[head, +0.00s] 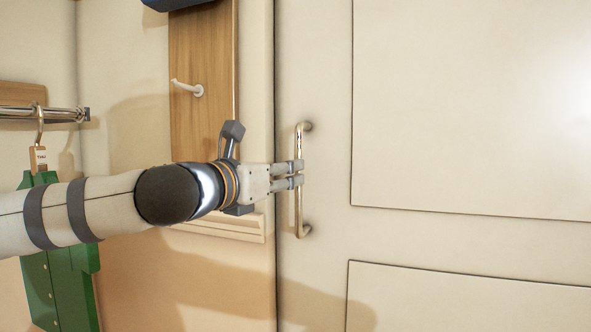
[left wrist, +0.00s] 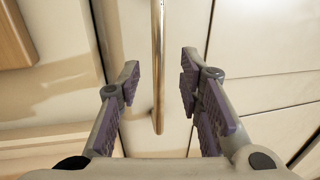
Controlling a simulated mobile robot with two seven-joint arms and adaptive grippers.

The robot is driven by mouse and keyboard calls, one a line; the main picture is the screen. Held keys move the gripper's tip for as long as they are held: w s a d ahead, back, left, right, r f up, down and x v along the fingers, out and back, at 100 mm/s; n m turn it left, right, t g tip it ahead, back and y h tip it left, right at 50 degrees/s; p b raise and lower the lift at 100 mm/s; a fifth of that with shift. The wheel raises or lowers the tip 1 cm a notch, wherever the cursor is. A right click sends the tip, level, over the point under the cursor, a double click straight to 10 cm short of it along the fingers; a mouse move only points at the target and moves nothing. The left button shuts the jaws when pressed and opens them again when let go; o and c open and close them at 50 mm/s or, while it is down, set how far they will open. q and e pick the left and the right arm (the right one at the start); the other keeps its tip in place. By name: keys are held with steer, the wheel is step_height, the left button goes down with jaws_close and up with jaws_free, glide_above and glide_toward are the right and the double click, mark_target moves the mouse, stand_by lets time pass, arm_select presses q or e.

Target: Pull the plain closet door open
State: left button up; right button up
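The plain closet door (head: 450,110) is a cream panelled door filling the right of the head view. It looks shut, its left edge at a dark vertical seam. A shiny vertical bar handle (head: 299,214) stands out near that edge. My left gripper (head: 300,173) is at the handle's middle. In the left wrist view, the handle (left wrist: 158,100) runs between the two spread fingers of the gripper (left wrist: 159,74), with a visible gap on both sides. The gripper is open around the bar. My right gripper is not in view.
Left of the door, a wooden board (head: 203,60) carries a white hook (head: 188,87). The door face right of the handle is clear.

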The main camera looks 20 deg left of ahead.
arm_select(q)
steer(key=x, duration=0.6)
jaws_close()
